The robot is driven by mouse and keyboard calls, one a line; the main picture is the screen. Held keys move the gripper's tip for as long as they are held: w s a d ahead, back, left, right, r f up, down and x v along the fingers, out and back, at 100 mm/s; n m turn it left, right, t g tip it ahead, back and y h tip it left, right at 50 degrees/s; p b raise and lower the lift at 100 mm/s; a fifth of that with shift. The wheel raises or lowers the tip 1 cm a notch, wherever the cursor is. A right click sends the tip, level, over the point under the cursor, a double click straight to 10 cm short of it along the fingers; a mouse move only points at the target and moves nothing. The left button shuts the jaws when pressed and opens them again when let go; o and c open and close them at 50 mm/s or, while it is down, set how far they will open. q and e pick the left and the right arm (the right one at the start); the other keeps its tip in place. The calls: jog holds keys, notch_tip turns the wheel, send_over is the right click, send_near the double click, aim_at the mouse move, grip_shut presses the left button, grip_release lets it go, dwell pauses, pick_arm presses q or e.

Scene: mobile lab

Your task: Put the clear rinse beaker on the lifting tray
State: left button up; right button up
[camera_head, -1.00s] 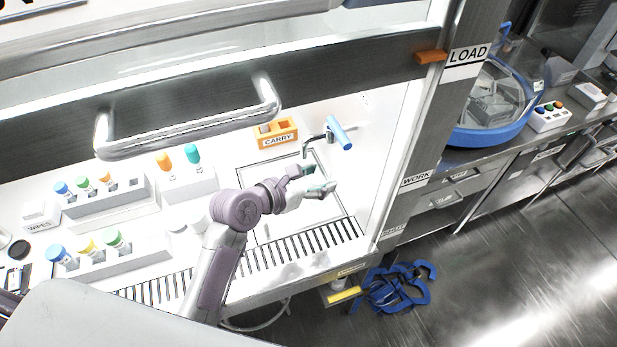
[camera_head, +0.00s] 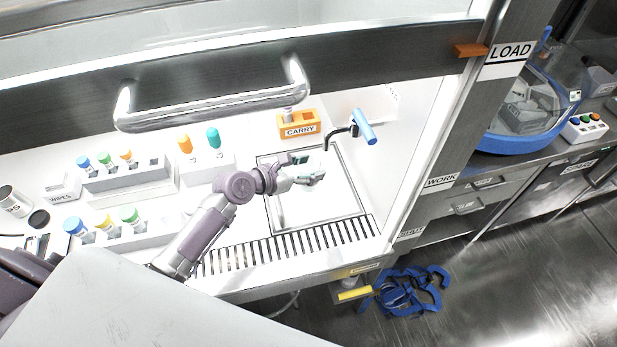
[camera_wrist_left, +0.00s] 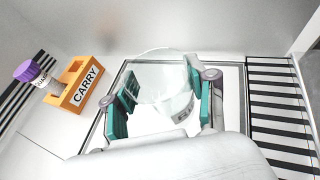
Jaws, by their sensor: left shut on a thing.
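My left gripper (camera_head: 309,169) is over the back part of the square, dark-edged tray (camera_head: 292,211) in the hood. In the left wrist view its teal fingers (camera_wrist_left: 162,97) are shut on the clear rinse beaker (camera_wrist_left: 160,72), one pad on each side. The beaker is see-through and carries a small label. The dark-edged square also shows beneath it in the left wrist view (camera_wrist_left: 232,110). I cannot tell whether the beaker's bottom touches the surface. In the head view the beaker is too faint to make out. My right gripper is not in view.
An orange CARRY holder (camera_head: 299,124) stands behind the tray. A blue-ended tap (camera_head: 365,127) rises at its back right. A slotted grille (camera_head: 290,242) runs along the front. Racks with coloured-cap vials (camera_head: 120,235) stand left. The hood's handle (camera_head: 215,108) hangs above.

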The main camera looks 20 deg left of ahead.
pick_arm(q)
jog(key=shift+f+b, duration=0.3)
jog(key=shift+f, duration=1.5)
jog(key=shift+f, duration=0.1)
jog(key=o, duration=1.2)
jog(key=shift+f, duration=0.1)
jog(key=shift+r, duration=0.2)
jog(key=v, duration=1.2)
